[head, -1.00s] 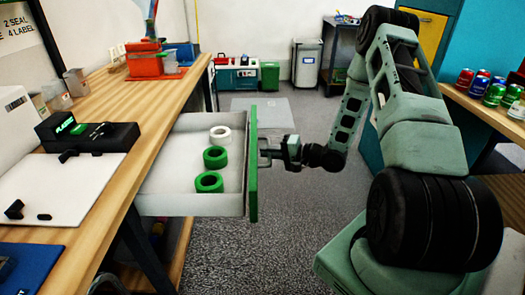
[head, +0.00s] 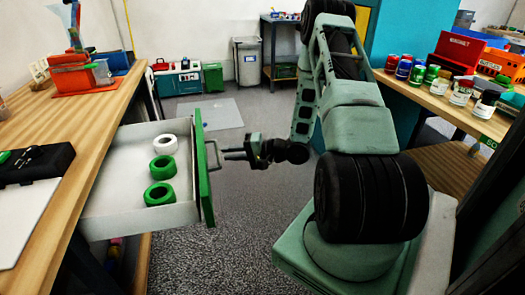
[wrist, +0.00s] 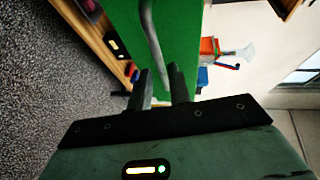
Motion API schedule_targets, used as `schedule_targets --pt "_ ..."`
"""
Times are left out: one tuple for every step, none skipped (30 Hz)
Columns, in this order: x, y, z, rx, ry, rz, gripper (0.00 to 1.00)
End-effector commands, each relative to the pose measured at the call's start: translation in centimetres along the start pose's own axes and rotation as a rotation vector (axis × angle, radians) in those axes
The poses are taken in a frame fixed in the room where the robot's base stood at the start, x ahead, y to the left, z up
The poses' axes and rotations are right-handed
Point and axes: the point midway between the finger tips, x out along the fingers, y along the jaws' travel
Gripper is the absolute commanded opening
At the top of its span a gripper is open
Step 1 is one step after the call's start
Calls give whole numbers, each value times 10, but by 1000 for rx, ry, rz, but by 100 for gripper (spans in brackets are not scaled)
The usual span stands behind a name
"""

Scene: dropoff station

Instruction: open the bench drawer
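The bench drawer (head: 95,208) is pulled well out from under the wooden bench. Its green front (head: 203,170) faces my arm and also fills the upper middle of the wrist view (wrist: 185,50). The drawer's grey bar handle (head: 213,158) stands out from that front, and it also shows in the wrist view (wrist: 150,38).
A white tape roll (head: 165,144) and two green rolls (head: 160,193) lie in the drawer. The wooden bench (head: 70,130) is at left. A shelf with cans (head: 417,74) and boxes is at right.

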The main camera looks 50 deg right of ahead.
Motion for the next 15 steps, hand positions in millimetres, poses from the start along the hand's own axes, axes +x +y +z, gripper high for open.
schedule_targets --pt "-14 0 -1 2 5 2 19" --pt "-21 0 -1 1 4 2 19" --pt "-30 0 -1 0 5 1 19" --pt "-37 0 -1 0 5 2 19" --pt "-44 0 -1 1 4 2 19" --pt "-54 0 -1 1 5 2 19" --pt "-61 0 -1 1 4 2 19" --pt "-68 0 -1 2 5 2 19" --pt "-76 0 0 1 4 2 19" --pt "-83 0 -1 1 4 2 19" --pt "-88 0 -1 1 3 2 19" --pt "-96 0 0 1 3 1 19" --pt "-101 0 0 2 3 1 19" --pt "-105 0 0 1 3 2 19" --pt "-110 0 0 1 1 1 19"
